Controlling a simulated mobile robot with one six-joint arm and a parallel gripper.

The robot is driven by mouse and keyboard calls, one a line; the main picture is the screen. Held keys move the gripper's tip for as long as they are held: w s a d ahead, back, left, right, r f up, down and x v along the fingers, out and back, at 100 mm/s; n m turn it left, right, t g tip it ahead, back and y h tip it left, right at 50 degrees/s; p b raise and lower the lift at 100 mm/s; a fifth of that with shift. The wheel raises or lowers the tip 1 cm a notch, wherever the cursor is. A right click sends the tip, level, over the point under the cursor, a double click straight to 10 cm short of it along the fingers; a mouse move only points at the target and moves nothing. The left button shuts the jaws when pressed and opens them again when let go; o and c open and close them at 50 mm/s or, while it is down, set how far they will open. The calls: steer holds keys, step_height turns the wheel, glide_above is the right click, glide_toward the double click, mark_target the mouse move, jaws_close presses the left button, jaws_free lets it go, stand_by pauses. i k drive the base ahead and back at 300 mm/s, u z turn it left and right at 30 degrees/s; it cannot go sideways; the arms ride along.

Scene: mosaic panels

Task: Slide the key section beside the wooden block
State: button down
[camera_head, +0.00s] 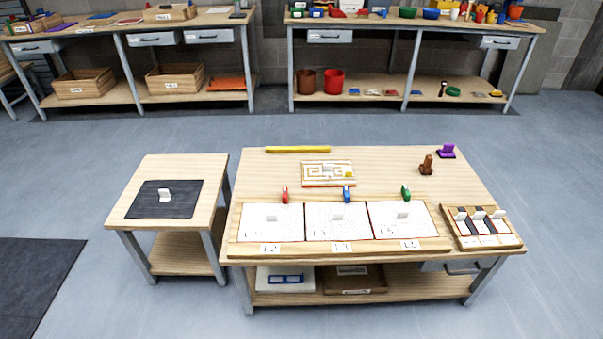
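A small panel with a Greek-key pattern (328,174), white with tan lines and a reddish edge, lies flat at the back middle of the main table. It looks like the key section. A small yellow patch shows on its right part. A small brown piece (426,166) with an upright part stands to its right, apart from it, near the table's back right. It may be the wooden block, but I cannot tell for sure. My gripper is not in view.
On the main table (390,155) are a yellow bar (297,149), a purple piece (446,152), a wooden tray with three white panels (338,249) and a rack (481,240) at right. A side table (150,215) stands left. Bare wood lies between panel and brown piece.

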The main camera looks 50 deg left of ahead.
mark_target(315, 172)
steer(key=z, duration=0.25)
steer(key=k, duration=0.4)
steer(key=u, duration=2.05)
steer(key=i, duration=1)
steer(key=k, duration=0.25)
steer(key=u, duration=0.1)
